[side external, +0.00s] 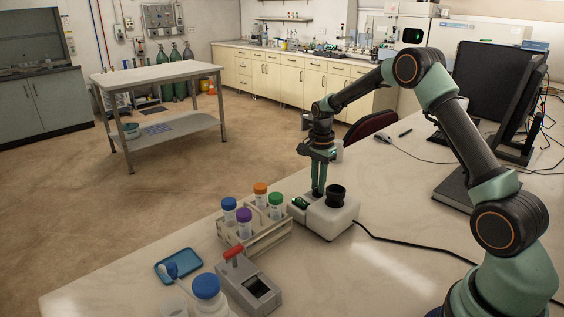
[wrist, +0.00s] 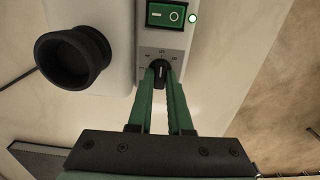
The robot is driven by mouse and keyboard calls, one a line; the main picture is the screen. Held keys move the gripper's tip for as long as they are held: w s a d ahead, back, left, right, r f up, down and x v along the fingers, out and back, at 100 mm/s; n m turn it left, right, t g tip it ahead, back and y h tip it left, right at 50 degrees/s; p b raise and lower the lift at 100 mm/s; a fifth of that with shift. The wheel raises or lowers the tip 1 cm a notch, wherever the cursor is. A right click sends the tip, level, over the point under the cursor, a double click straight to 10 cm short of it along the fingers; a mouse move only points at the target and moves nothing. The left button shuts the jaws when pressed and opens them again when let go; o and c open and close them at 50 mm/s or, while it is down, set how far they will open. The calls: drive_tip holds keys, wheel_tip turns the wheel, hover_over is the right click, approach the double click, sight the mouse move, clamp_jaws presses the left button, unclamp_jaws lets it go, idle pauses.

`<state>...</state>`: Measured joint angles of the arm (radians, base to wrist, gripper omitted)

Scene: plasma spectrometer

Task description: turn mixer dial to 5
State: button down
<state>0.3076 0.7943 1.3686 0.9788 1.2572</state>
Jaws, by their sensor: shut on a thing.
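The mixer (side external: 325,217) is a white box with a black cup on top, standing on the bench near the middle of the side external view. In the wrist view, its white body (wrist: 120,50) shows a black cup (wrist: 73,57), a green power switch (wrist: 165,15) with a lit round lamp beside it, and a small black dial (wrist: 160,71). My gripper (wrist: 160,78) points down at the mixer, with its green fingers shut on the dial. It shows above the mixer in the side external view (side external: 318,192).
A rack of capped tubes (side external: 255,235) stands left of the mixer. A grey device with a red handle (side external: 248,285), a blue tray (side external: 178,265) and a blue-capped bottle (side external: 207,290) are in front. A black cable (side external: 420,246) runs right from the mixer.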

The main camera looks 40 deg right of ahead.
drive_tip(key=shift+r, duration=0.2)
drive_tip(key=c, duration=0.8)
unclamp_jaws()
drive_tip(key=shift+f, duration=0.1)
drive_tip(key=shift+c, duration=0.2)
wheel_tip(320, 180, up, 12)
